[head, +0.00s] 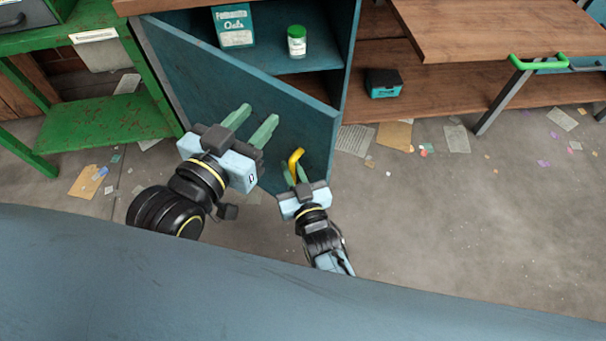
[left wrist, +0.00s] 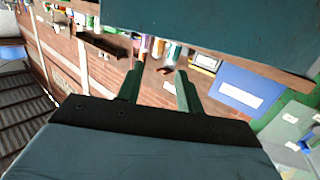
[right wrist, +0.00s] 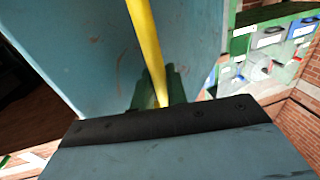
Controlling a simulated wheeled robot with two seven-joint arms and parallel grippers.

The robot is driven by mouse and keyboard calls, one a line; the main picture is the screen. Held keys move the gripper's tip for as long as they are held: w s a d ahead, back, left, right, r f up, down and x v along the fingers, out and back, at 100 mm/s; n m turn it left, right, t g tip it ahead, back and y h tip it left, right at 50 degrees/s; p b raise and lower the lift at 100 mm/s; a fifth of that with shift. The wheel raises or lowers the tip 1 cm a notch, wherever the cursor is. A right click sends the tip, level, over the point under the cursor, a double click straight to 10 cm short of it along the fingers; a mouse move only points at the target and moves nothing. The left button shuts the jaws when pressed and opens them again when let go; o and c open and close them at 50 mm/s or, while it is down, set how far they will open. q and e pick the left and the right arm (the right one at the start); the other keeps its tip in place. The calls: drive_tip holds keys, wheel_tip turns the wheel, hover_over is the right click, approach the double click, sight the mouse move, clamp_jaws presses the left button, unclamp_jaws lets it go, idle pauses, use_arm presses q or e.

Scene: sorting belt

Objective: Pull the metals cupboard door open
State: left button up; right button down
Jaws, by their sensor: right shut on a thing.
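The blue cupboard door (head: 215,75) stands partly open, swung out toward me, with its inside shelves showing behind it. Its yellow handle (head: 295,160) is near the door's free edge. My right gripper (head: 296,176) is shut on the yellow handle, which also runs between its fingers in the right wrist view (right wrist: 146,45). My left gripper (head: 254,123) is open and empty, in front of the door's outer face; whether it touches the door I cannot tell. In the left wrist view its fingers (left wrist: 160,88) are apart with nothing between them.
A green metal table (head: 100,112) is close on the left. A small dark box (head: 384,83) sits on a low wooden shelf. Papers litter the floor; the right floor is otherwise clear.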

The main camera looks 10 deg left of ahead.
use_arm(q)
drive_tip(key=shift+s+d+r, duration=0.1)
drive_tip(key=shift+d+r, duration=0.05)
drive_tip(key=shift+r, duration=0.05)
use_arm(e)
drive_tip(key=shift+s+a, duration=0.1)
drive_tip(key=c, duration=1.8)
unclamp_jaws()
drive_tip(key=shift+o, duration=0.2)
